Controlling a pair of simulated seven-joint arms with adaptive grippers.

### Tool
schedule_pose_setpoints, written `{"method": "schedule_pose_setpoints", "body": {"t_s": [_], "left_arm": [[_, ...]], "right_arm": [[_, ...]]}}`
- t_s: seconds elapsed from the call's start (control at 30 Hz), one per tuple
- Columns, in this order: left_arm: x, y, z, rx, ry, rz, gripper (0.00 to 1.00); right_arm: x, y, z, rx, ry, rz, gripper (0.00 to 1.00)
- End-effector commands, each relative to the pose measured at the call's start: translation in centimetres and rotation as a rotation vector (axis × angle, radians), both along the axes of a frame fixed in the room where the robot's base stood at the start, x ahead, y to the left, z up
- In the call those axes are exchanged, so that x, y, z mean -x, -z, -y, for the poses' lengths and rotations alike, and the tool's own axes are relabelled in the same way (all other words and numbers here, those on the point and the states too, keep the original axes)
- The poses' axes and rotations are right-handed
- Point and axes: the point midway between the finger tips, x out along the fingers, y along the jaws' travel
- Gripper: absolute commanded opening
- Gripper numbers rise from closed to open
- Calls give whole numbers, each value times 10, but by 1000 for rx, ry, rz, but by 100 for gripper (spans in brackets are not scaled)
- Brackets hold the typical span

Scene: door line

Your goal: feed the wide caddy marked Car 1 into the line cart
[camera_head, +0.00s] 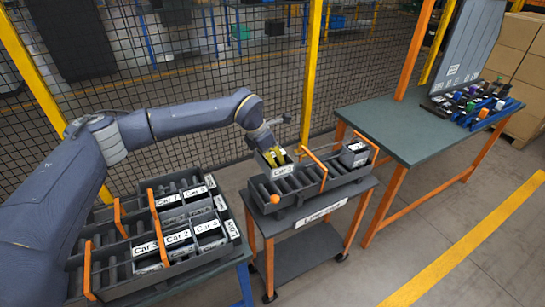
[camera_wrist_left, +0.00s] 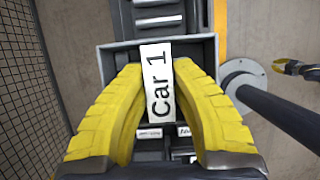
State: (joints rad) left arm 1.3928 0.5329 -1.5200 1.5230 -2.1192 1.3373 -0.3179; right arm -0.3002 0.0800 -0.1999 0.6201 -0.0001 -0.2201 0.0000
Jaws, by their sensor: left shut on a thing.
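The wide grey caddy (camera_head: 282,169) is in my left gripper (camera_head: 273,155). Its white label reads "Car 1" in the left wrist view (camera_wrist_left: 157,84). The yellow fingers of my left gripper (camera_wrist_left: 157,95) are shut on it, one on each side. The caddy is at the far side of the line cart's roller tray (camera_head: 312,187), left of the nearer orange bar. I cannot tell whether it touches the rollers. What seems to be my right gripper (camera_wrist_left: 296,68) shows small at the right of the left wrist view, its jaws unclear.
A grey caddy (camera_head: 354,153) sits at the cart's right end. A rack (camera_head: 125,287) of labelled caddies stands lower left. A green-topped table (camera_head: 415,135) stands right. A mesh fence (camera_head: 170,75) runs behind.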

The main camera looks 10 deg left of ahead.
Motion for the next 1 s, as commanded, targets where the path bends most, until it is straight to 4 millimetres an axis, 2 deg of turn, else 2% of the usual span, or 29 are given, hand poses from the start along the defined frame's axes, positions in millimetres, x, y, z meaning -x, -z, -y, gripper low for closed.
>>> {"method": "schedule_pose_setpoints", "body": {"t_s": [1.0], "left_arm": [[0, 96, 0, 1, 0, -1, 0]], "right_arm": [[0, 0, 0, 0, 0, 0, 0]]}}
